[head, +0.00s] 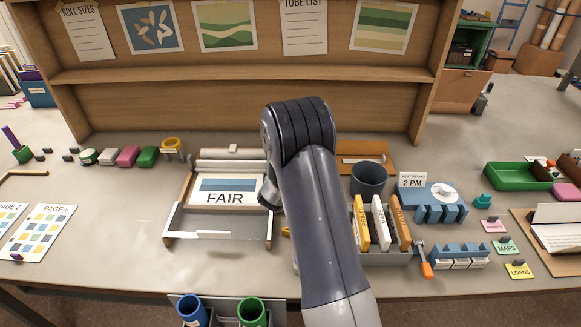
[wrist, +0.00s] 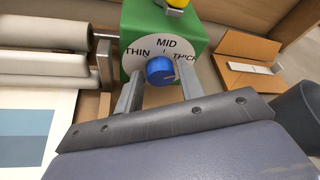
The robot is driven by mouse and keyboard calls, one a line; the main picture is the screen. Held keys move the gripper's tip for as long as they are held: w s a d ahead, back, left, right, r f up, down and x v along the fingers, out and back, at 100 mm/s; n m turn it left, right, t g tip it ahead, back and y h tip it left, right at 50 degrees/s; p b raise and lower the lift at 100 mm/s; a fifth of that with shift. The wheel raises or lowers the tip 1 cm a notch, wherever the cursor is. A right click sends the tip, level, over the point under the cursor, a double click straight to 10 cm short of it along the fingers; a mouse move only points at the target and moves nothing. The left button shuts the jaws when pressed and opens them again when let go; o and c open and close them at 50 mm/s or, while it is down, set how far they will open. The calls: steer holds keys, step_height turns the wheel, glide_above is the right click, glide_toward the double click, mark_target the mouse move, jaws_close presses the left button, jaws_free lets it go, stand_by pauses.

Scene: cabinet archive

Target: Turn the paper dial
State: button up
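The paper dial (wrist: 136,66) shows in the wrist view as a white disc marked THIN, MID and THICK on the front of a green box (wrist: 194,27). A blue round knob (wrist: 159,69) sits at its middle, below the MID mark. Where the knob points is too small to tell. My gripper (wrist: 160,79) is open, with one finger on the left and one on the right of the knob. The fingertips are close to the knob; whether they touch it I cannot tell. In the head view my arm hides the dial and the gripper.
A FAIR poster (head: 225,198) on a roller frame lies left of my arm. A grey cup (head: 369,180) and an organizer with upright cards (head: 381,222) stand to the right. The wooden back panel (head: 200,108) rises behind. An open cardboard box (wrist: 250,62) lies right of the green box.

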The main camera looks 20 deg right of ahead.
steer(key=c, duration=0.7)
steer(key=shift+o, duration=0.3)
steer(key=shift+f+n+b, duration=0.2)
steer(key=shift+n+b, duration=0.1)
steer(key=shift+b, duration=0.6)
steer(key=shift+r+h, duration=0.15)
steer(key=shift+h, duration=0.15)
steer(key=shift+c, duration=0.2)
steer(key=o, duration=1)
steer(key=shift+a, duration=0.1)
steer(key=b+v, duration=0.3)
steer(key=v, duration=0.7)
steer(key=shift+s+a+r, duration=0.2)
steer(key=shift+s+a, duration=0.05)
steer(key=shift+s, duration=0.05)
